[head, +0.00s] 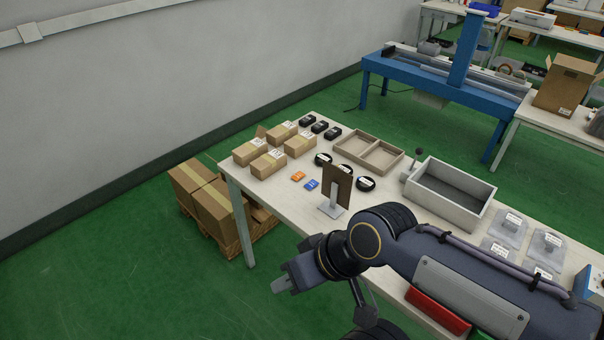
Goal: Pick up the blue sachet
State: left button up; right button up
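The blue sachet (311,184) lies flat on the white table (253,193), left of a brown upright panel on a stand. An orange sachet (298,176) lies just beside it, to its upper left. My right gripper (280,287) hangs off the table's near side, in front of and below the blue sachet in the picture, well apart from it. Its fingers are small and seen from the side, so I cannot tell whether they are open. My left gripper is not in view.
The upright panel (337,186) stands close to the blue sachet's right. Several cardboard boxes (268,164) and round black items (366,184) are around it. A divided tray (368,152) and a grey bin (448,192) stand further right. Boxes on a pallet (217,208) sit on the floor left of the table.

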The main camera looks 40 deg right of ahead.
aim_at(310, 185)
jog(key=i+z, duration=0.4)
jog(key=i+j+z, duration=0.2)
jog(key=i+z, duration=0.35)
jog(key=z, duration=0.3)
jog(key=i+z, duration=0.15)
jog(key=z, duration=0.35)
jog(key=i+j+z, duration=0.1)
jog(key=z, duration=0.35)
jog(key=i+j+z, duration=0.15)
jog(key=z, duration=0.3)
jog(key=i+j+z, duration=0.1)
jog(key=z, duration=0.2)
jog(key=i+j+z, duration=0.1)
jog(key=z, duration=0.2)
jog(key=i, duration=0.05)
